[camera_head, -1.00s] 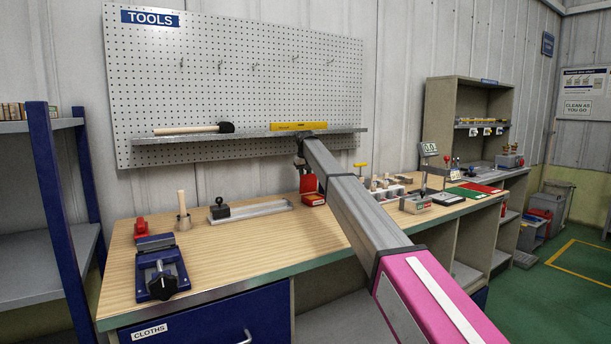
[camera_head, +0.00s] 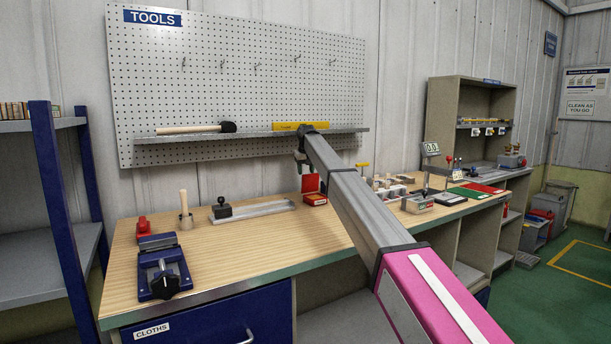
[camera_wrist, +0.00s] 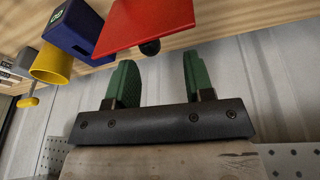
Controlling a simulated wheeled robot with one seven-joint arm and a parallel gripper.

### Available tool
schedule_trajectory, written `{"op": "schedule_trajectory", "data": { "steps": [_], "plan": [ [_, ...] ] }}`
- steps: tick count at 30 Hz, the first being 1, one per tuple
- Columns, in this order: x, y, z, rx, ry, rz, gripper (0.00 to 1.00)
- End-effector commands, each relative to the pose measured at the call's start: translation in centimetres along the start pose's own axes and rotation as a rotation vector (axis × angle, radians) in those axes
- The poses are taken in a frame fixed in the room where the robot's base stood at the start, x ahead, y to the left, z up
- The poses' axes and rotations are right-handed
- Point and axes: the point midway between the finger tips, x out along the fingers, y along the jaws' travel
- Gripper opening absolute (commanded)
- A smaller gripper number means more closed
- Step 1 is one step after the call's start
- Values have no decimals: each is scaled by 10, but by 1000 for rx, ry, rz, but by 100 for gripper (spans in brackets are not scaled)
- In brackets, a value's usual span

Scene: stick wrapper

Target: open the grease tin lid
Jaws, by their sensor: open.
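A small red tin (camera_head: 314,199) stands on the workbench below the pegboard shelf, in the head view. A red flat panel (camera_head: 310,183) stands up at its back, seemingly its lid, though I cannot tell how it joins. My gripper (camera_head: 301,171) hangs just above and left of the tin, small and partly hidden by my arm. In the wrist view, my gripper (camera_wrist: 153,84) has two green fingers wide apart with nothing between them. A red flat plate (camera_wrist: 145,25) with a dark round knob at its edge lies beyond the fingertips, apart from them.
A blue box (camera_wrist: 75,27) and a yellow cup (camera_wrist: 52,66) are beside the red plate in the wrist view. The pegboard shelf (camera_head: 350,131) is above.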

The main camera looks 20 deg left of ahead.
Motion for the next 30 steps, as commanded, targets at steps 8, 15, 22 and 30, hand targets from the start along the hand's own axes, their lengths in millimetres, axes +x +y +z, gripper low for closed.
{"op": "schedule_trajectory", "data": {
  "steps": [8,15,22,30],
  "plan": [
    [-53,-2,0,0,1,-1,48],
    [-81,-2,0,-1,0,-2,48],
    [-83,-2,0,-1,-1,-2,48],
    [-71,-6,11,5,33,-55,0]
  ]
}}
